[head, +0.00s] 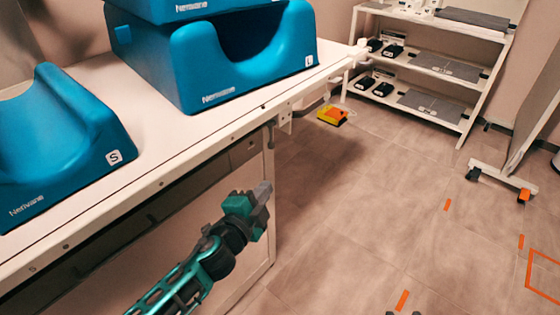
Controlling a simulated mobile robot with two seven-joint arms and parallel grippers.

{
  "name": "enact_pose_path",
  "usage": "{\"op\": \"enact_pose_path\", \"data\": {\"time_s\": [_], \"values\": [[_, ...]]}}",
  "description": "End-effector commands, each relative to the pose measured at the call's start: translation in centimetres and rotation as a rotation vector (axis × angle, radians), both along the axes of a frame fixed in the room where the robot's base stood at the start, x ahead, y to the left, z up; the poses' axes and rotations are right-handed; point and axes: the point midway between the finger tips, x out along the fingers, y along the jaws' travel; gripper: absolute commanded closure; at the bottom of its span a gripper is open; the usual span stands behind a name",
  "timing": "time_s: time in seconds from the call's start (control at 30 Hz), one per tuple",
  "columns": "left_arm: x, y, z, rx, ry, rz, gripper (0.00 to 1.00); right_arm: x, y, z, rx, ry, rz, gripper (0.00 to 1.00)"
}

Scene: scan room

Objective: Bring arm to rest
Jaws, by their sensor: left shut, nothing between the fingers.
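My left gripper (262,190) shows in the head view, at the end of a teal and black arm that comes in from the bottom left. It is shut and empty. It is in front of the white table (150,205), below the level of the tabletop and near the table's right-hand leg. I cannot tell whether it touches the table's frame. My right gripper is not in view.
Blue head-rest blocks marked L (255,60) and S (60,140) stand on the table. A white shelf rack (440,65) holds pads and dark devices. A wheeled stand (500,180) is at right. A yellow-orange object (332,115) is beyond the table. The floor at right is mostly clear.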

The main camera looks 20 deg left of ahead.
Motion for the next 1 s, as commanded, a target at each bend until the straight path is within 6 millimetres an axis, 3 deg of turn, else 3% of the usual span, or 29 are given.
{"op": "enact_pose_path", "data": {"time_s": [0.17,0.27,0.4,0.6,0.7,0.83,1.0], "values": [[-0.4,0.0,0.1,-0.021,0.014,0.004,1.00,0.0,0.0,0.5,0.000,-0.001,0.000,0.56],[-2.1,0.1,0.0,-0.124,0.080,0.027,1.00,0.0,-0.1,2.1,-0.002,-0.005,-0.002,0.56],[-7.0,0.1,-0.4,-0.398,0.247,0.102,1.00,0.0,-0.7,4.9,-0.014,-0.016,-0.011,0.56],[-14.3,-0.3,-0.7,-0.784,0.473,0.242,1.00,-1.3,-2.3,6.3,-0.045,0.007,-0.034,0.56],[-16.8,-0.6,-0.6,-0.910,0.540,0.292,1.00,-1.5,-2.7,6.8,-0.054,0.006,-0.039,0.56],[-18.1,-0.7,-0.7,-0.989,0.577,0.325,1.00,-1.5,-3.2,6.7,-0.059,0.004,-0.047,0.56],[-18.2,-0.7,-0.7,-0.991,0.579,0.326,1.00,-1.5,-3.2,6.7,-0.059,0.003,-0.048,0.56]]}}
